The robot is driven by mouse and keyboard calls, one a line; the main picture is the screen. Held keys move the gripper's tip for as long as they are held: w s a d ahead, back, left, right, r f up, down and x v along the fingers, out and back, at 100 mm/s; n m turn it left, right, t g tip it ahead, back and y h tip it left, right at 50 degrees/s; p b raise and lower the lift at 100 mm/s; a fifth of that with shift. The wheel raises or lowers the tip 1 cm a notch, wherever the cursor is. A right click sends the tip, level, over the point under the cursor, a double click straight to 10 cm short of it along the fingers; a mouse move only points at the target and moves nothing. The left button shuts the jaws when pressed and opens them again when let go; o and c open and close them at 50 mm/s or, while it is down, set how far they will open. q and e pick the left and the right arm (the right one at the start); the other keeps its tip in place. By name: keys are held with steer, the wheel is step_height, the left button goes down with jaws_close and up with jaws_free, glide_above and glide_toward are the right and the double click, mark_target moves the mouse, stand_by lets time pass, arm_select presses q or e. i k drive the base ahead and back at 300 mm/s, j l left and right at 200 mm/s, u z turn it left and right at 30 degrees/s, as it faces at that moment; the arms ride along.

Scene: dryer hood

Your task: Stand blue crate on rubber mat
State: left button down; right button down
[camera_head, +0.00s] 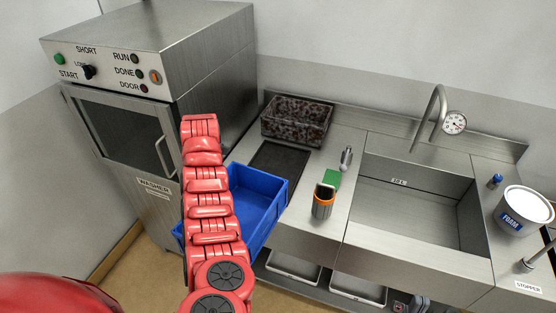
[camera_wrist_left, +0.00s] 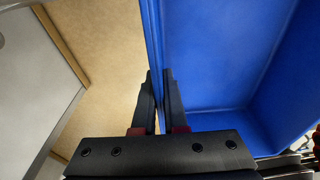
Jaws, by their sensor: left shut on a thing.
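The blue crate (camera_head: 262,190) is in the middle of the head view, at the front left edge of the counter, partly behind my red arm. Its open side and inside show. The dark rubber mat (camera_head: 280,158) lies flat on the counter behind it; the crate covers its near part in this view. In the left wrist view my left gripper (camera_wrist_left: 158,85) is shut on a wall of the blue crate (camera_wrist_left: 225,55), one finger on each side. The floor shows beside that wall. My right gripper's fingers cannot be made out; the arm hides much.
A dark speckled basket (camera_head: 297,120) stands behind the mat. An orange-rimmed cup (camera_head: 323,203), green block (camera_head: 331,179) and small bottle (camera_head: 346,158) stand right of it. The sink (camera_head: 415,215) is further right; the washer (camera_head: 150,110) stands left. A foam tub (camera_head: 525,210) is far right.

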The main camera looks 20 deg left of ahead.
mark_target(275, 169)
steer(key=i, duration=1.2)
